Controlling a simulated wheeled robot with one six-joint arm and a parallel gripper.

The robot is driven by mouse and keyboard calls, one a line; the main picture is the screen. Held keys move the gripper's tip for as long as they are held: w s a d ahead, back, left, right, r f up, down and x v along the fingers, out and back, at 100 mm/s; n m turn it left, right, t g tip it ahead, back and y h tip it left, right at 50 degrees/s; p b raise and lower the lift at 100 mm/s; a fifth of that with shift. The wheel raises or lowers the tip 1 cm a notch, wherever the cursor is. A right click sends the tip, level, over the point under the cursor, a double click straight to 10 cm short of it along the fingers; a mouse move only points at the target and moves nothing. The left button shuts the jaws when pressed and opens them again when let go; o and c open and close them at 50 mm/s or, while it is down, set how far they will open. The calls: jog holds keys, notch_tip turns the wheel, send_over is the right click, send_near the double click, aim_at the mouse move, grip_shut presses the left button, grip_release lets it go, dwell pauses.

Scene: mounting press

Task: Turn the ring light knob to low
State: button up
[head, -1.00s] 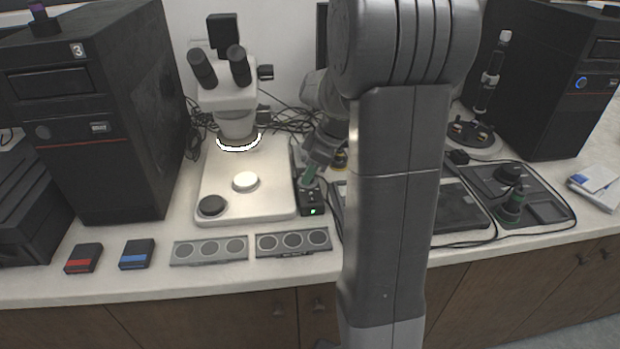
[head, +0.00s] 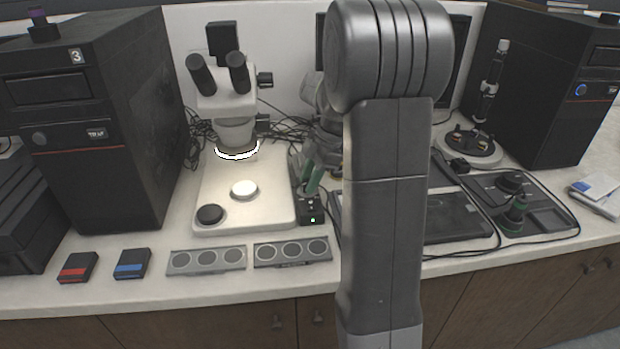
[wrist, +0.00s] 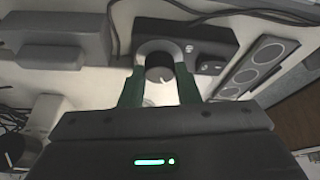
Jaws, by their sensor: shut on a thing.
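The ring light control box (head: 312,216) is a small black box with a lit green dot, right of the microscope base in the head view. In the wrist view the box (wrist: 205,38) lies beyond my fingers. Its round dark knob (wrist: 160,74) carries a pale pointer mark and sits between the two green fingers. My gripper (wrist: 160,68) is shut on the knob. In the head view my gripper (head: 312,184) is at the box, and my arm and fingers partly hide the knob. The ring light (head: 237,154) glows white under the microscope head.
The microscope base (head: 245,218) stands left of the box, with a white disc and a black disc on it. Grey trays with round wells (head: 207,261) lie in front. A dark panel (head: 460,218) and cables lie to the right. Black computer towers stand at both sides.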

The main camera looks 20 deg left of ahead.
dwell(0.3)
jog(key=o, duration=1)
jog(key=p+v, duration=0.1)
jog(key=v, duration=1.2)
jog(key=shift+w+r, duration=0.15)
jog(key=shift+r, duration=0.2)
jog(key=b+x, duration=0.1)
jog(key=x, duration=1.3)
jog(key=shift+d, duration=0.1)
